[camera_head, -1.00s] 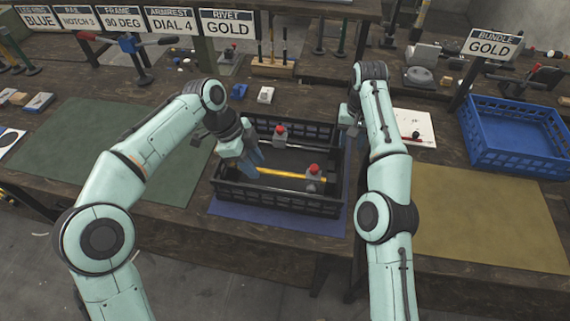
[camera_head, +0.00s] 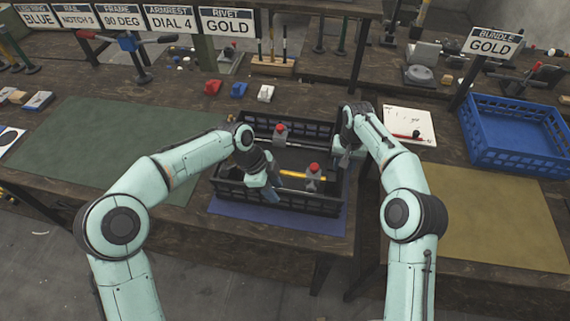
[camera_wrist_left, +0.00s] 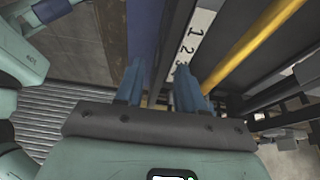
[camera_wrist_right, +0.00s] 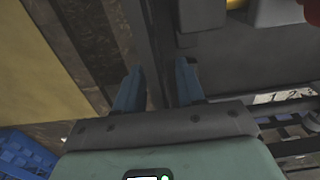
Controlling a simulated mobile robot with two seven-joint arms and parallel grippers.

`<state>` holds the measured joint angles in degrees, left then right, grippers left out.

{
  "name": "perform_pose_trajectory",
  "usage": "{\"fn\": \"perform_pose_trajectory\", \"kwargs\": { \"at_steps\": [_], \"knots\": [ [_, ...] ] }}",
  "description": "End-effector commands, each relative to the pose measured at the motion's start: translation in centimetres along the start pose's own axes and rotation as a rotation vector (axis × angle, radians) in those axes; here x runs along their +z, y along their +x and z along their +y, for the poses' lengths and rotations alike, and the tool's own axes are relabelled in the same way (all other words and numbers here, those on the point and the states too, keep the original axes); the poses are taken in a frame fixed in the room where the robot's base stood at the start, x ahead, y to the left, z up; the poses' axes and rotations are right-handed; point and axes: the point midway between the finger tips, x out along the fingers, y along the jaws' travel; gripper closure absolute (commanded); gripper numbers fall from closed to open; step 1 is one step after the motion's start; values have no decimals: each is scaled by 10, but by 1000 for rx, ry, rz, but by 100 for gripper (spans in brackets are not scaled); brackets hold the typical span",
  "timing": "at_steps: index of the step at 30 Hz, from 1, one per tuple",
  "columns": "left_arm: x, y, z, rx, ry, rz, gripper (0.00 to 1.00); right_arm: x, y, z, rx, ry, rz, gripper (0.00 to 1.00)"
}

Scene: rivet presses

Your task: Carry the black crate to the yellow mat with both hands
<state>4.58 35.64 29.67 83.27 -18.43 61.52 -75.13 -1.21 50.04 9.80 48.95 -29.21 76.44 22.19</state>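Contact cannot be told. The yellow mat (camera_head: 490,215) lies bare at the right.
A blue crate (camera_head: 515,135) stands behind the yellow mat. A white sheet with a red item (camera_head: 408,125) lies between the crates. A green mat (camera_head: 100,150) lies bare at the left. Red, blue and white small blocks (camera_head: 238,90) lie behind the black crate.

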Motion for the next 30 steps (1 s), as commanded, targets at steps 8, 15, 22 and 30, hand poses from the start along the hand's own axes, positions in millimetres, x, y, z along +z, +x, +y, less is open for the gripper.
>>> {"fn": "perform_pose_trajectory", "kwargs": {
  "at_steps": [8, 15, 22, 30],
  "knots": [
    [0, 12, 0, 0, 1, 0, 62, 0, 12, -1, -1, -1, 0, 62],
    [0, 12, 0, 0, 1, 0, 75, 0, 12, 0, -1, -1, 0, 75],
    [0, 12, 0, 0, 1, 0, 100, 0, 12, 0, -1, -1, 0, 100],
    [-2, 9, -1, -4, 3, 2, 100, -1, 8, -1, -2, 0, 5, 100]
  ]
}}
